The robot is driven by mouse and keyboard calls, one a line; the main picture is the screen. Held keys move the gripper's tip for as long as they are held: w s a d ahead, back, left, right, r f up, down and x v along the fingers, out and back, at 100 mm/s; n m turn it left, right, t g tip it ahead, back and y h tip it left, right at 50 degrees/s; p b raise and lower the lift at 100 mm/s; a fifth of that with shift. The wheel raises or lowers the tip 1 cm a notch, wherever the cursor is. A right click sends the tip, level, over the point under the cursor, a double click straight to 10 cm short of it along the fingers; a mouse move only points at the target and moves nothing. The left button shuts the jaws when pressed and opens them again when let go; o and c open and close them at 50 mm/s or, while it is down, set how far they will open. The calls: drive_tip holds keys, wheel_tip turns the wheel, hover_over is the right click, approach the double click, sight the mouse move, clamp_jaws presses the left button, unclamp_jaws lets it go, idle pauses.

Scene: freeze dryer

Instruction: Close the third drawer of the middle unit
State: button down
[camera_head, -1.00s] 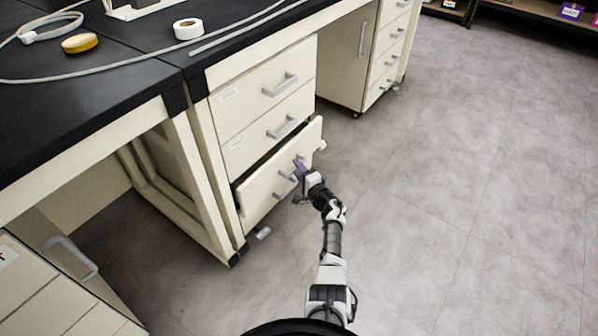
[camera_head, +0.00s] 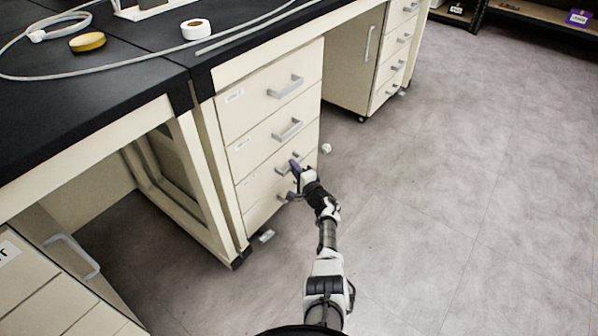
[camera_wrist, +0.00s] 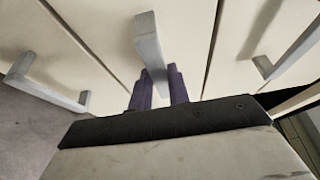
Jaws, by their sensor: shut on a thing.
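The middle unit (camera_head: 228,150) is a cream cabinet with a stack of drawers under the black bench top. Its third drawer (camera_head: 256,181) looks flush with the fronts above and below it. My gripper (camera_head: 295,166) is at the third drawer's handle (camera_head: 281,168) and covers part of it. In the wrist view, the purple fingers (camera_wrist: 160,88) are shut on the grey handle (camera_wrist: 149,42), one on each side. The handles of the neighbouring drawers show to the left (camera_wrist: 40,88) and right (camera_wrist: 288,48).
The upper drawers (camera_head: 270,92) look closed. Another drawer unit (camera_head: 392,65) stands further back, with a cabinet door beside it. Tape rolls (camera_head: 195,29) and a cable lie on the bench. The floor (camera_head: 450,190) to the right is clear.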

drive_tip(key=c, duration=1.3)
unclamp_jaws()
drive_tip(key=shift+w+a, duration=0.15)
drive_tip(key=shift+a, duration=0.05)
drive_tip(key=shift+d+r, duration=0.1)
drive_tip(key=shift+d, duration=0.05)
drive_tip(key=shift+p+v, duration=5.6)
drive_tip(key=shift+v, duration=1.25)
